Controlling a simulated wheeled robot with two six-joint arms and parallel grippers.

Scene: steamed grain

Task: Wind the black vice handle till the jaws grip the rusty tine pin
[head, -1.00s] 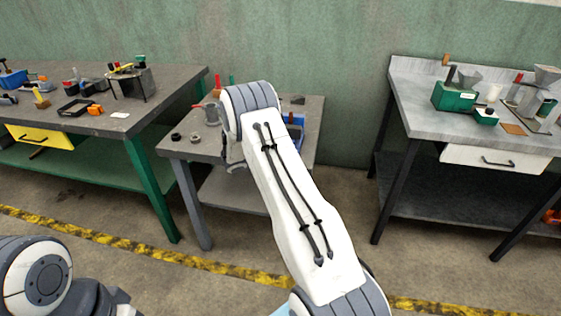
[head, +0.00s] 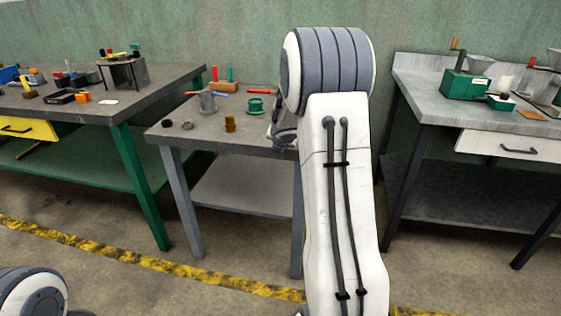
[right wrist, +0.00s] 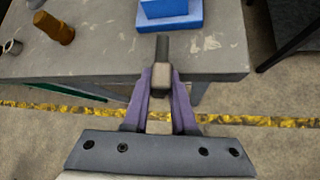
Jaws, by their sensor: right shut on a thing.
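The blue vice (right wrist: 170,14) shows in part at the top of the right wrist view, on the grey bench; my right arm hides it in the head view. My right gripper (right wrist: 161,79) is shut on a dark rod with a grey-brown block end, which looks like the vice handle (right wrist: 162,48). The rod points towards the blue body; I cannot tell whether they join. The jaws are out of sight. I cannot make out a rusty tine pin for certain; a brown upright cylinder (head: 230,123) stands left of the gripper, also in the wrist view (right wrist: 54,28). My left gripper is out of view.
The grey bench (head: 200,133) also holds a green spool-like part (head: 256,106), a grey mug-like part (head: 208,100) and dark rings (head: 187,125). A green-legged bench (head: 145,185) stands left and a grey one (head: 425,95) right, with floor between.

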